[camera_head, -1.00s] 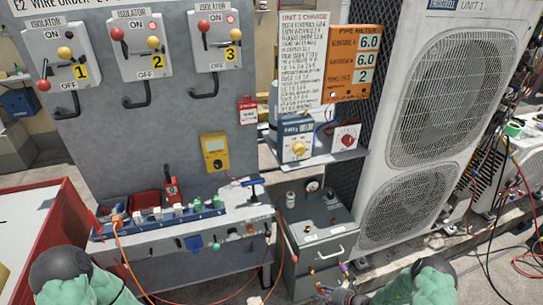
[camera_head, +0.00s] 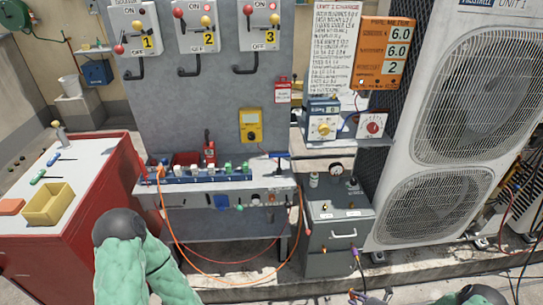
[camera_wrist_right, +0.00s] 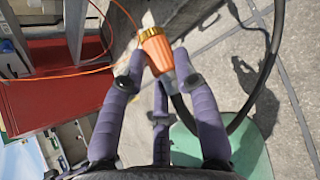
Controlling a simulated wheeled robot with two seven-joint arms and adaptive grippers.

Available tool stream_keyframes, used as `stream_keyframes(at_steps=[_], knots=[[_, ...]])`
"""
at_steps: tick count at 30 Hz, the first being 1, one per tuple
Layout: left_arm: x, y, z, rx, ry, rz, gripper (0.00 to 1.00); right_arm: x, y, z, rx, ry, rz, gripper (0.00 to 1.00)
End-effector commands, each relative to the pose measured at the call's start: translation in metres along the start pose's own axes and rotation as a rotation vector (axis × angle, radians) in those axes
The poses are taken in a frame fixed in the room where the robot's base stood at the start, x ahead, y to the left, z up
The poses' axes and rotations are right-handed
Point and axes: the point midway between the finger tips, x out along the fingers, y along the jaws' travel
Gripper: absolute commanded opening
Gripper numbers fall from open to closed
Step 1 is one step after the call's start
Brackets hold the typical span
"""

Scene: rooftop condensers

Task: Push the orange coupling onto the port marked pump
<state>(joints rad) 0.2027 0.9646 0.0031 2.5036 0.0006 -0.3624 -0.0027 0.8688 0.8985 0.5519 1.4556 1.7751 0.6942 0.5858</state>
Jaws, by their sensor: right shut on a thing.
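In the right wrist view the orange coupling (camera_wrist_right: 157,52), with a brass-coloured ring at its far end, sits between the purple fingers of my right gripper (camera_wrist_right: 158,75), which is shut on it. A black hose (camera_wrist_right: 262,85) curves past on the right. In the head view my right gripper (camera_head: 370,297) is small and low at the bottom edge, below and in front of the grey box unit (camera_head: 345,262). The box has white labels too small to read, so I cannot tell which port is marked pump. My left gripper is out of the head view; only its arm shows.
A bench (camera_head: 172,190) with a blue socket strip stands left of the box. An orange cable (camera_head: 180,240) loops down from it. A red cabinet (camera_head: 125,185) is at the left, and a large fan unit (camera_head: 440,190) at the right. A low ledge runs along the floor.

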Motion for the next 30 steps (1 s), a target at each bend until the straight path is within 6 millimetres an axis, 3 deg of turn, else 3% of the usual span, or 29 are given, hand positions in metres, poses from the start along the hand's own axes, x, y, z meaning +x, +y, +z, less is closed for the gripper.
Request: stream_keyframes(at_steps=[11, 17, 24, 30], knots=[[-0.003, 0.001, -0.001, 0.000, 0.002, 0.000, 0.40, -0.010, 0.034, 0.047, -0.010, -0.003, -0.011, 0.00], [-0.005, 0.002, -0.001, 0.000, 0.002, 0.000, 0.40, -0.020, 0.066, 0.080, -0.013, -0.006, -0.019, 0.00], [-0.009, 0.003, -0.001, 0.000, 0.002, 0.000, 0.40, -0.045, 0.136, 0.131, -0.014, -0.011, -0.028, 0.00], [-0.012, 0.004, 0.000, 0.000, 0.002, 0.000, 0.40, -0.072, 0.201, 0.161, -0.006, -0.018, -0.031, 0.00]])
